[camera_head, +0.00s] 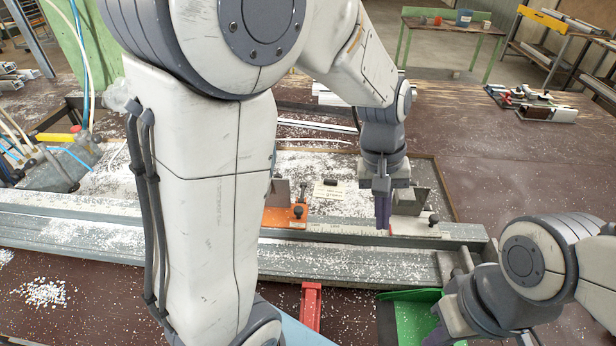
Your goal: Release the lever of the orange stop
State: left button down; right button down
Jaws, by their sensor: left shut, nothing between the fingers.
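The orange stop (285,217) sits on the grey rail (330,230) in the middle of the head view. A small dark knob (298,210) shows at its right end, and a grey upright plate stands behind it. My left forearm hides its left side. I cannot tell how its lever is set. My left gripper (382,213) is shut and empty. It points down to the right of the orange stop, clear of it, by a second, white stop (413,226). My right gripper (440,338) is low at the right, partly cut off by the picture's edge.
Long grey profiles (60,240) lie along the bench. White chips are scattered over the board behind the rail. A red bar (311,305) and a green tray (414,315) are in front. A bottle (85,145) and tools stand at the left. The bench's right side is mostly free.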

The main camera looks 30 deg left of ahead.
pick_arm(q)
jog(key=w+a+f+n+h, duration=0.1)
jog(key=w+a+f+n, duration=0.3)
jog(key=w+a+n, duration=0.65)
jog(key=n+t+h+b, duration=0.1)
jog(key=n+t+b, duration=0.15)
jog(key=n, duration=0.55)
send_near(303, 193)
jog(key=w+a+f, duration=0.1)
jog(key=a+f, duration=0.3)
jog(key=a, duration=0.2)
jog(key=shift+d+p, duration=0.2)
jog(key=shift+p, duration=0.15)
jog(key=shift+w, duration=0.1)
jog(key=p+x, duration=0.2)
jog(key=x, duration=0.8)
jog(key=shift+r, duration=0.1)
jog(key=r+p, duration=0.1)
jog(key=d+r, duration=0.1)
jog(key=r+p, duration=0.1)
jog(key=shift+w+d+r+p, duration=0.2)
jog(key=shift+w+d+p, duration=0.1)
jog(key=shift+w+d, duration=0.1)
